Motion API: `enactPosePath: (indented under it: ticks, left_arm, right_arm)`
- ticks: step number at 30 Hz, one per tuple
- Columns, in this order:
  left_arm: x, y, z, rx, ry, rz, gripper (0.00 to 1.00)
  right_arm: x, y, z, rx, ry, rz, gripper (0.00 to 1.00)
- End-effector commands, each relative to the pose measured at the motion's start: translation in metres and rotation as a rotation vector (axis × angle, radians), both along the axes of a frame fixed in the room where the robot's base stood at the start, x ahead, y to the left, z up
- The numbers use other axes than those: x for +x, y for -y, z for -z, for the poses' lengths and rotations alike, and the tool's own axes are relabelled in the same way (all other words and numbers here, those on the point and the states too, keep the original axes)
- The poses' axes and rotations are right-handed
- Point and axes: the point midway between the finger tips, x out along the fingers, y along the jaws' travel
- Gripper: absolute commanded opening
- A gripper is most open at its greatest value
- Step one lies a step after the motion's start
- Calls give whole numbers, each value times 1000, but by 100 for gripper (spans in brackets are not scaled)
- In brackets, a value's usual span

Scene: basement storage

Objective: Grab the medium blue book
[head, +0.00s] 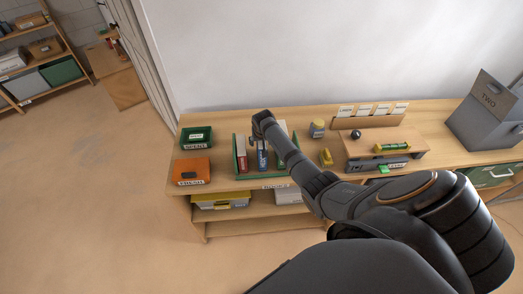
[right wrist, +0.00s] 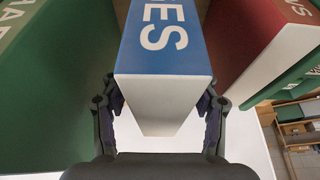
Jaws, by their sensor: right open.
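The blue book (head: 263,159) stands upright in a green holder (head: 238,165) on the wooden bench, with other books beside it. In the right wrist view the blue book (right wrist: 160,50) shows its blue spine with white letters and a pale end face. My right gripper (right wrist: 162,97) is open, with one finger on each side of the blue book; I cannot tell whether they touch it. In the head view my right gripper (head: 262,121) is above the holder and partly hides the books. A green book (right wrist: 60,80) is on the left and a red book (right wrist: 245,40) on the right. My left gripper is not in view.
A green bin (head: 197,137) and an orange box (head: 191,172) are left of the holder. A grey jar (head: 317,128), a yellow item (head: 326,157) and a small wooden riser (head: 412,140) are to the right. A wall stands behind the bench.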

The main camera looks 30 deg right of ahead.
Motion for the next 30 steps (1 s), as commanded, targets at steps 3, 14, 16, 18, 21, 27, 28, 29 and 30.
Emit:
enactPosePath:
  ticks: [3, 14, 16, 18, 21, 27, 28, 29, 30]
  left_arm:
    - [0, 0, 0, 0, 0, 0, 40]
    - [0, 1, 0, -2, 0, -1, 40]
    - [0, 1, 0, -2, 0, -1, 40]
    - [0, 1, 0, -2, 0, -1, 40]
    - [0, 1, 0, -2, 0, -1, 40]
    - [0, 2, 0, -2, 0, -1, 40]
    - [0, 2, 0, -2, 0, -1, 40]
    - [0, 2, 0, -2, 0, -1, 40]
    - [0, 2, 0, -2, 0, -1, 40]
  right_arm:
    - [0, 0, 1, 0, 1, 0, 60]
    - [0, 0, 1, 0, 0, 0, 40]
    - [0, 0, 1, 0, 0, 0, 30]
    - [0, 0, 1, 0, 0, 0, 21]
    - [0, 0, 1, 0, 0, 0, 7]
    - [1, 0, 0, 0, 2, 0, 0]
    - [1, 0, 0, 0, 2, 0, 0]
    - [1, 0, 0, 0, 2, 0, 0]
    - [1, 0, 0, 0, 2, 0, 0]
